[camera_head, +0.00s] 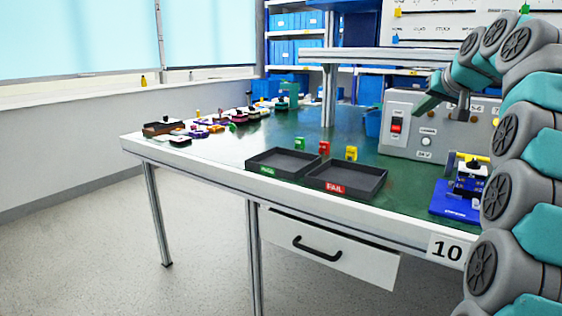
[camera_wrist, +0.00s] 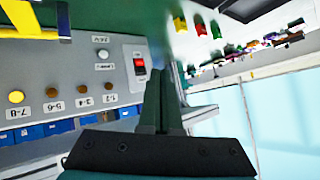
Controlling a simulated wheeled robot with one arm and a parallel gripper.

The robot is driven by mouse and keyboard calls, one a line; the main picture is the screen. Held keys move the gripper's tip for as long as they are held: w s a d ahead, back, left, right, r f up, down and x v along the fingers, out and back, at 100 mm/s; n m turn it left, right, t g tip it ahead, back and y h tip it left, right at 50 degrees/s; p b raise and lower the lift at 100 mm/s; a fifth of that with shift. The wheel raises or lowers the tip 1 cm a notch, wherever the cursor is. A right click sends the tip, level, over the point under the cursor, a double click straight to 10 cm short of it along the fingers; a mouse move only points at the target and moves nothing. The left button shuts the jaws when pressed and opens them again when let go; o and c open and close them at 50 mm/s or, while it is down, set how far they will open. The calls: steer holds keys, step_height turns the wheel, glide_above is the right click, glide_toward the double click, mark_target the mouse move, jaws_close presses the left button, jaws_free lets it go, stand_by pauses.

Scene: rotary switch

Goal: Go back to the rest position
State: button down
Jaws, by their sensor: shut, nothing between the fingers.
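My gripper (camera_head: 432,95) is in front of the grey control panel (camera_head: 408,154), near its upper part, at the right of the head view. In the wrist view my gripper's fingers (camera_wrist: 160,78) are together and hold nothing. In the head view the red switch (camera_head: 397,125) is on the panel's left part. My arm covers the panel's right part in the head view. I cannot tell whether the fingers touch the panel.
On the green table (camera_head: 225,148) are two dark trays, the PASS tray (camera_head: 258,170) and the FAIL tray (camera_head: 372,196). A blue fixture (camera_head: 455,205) stands at the right, close to my arm. Small parts lie at the far left. A shelf (camera_head: 375,55) spans above the table.

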steer(key=s+a+f+n+g+b, duration=0.1)
steer(key=s+a+f+g, duration=0.6)
steer(key=s+a+f, duration=1.15)
steer(key=s+f+g, duration=0.1)
steer(key=s+f, duration=0.6)
steer(key=s, duration=0.3)
steer(key=s+f+n+g+h, duration=0.1)
steer(key=s+f+g, duration=0.1)
steer(key=s+f, duration=0.5)
steer(key=s+f+g, duration=0.2)
steer(key=s+f, duration=0.6)
steer(key=s, duration=0.6)
steer(key=shift+h+b, duration=0.3)
steer(key=shift+b, duration=0.05)
steer(key=shift+a, duration=0.1)
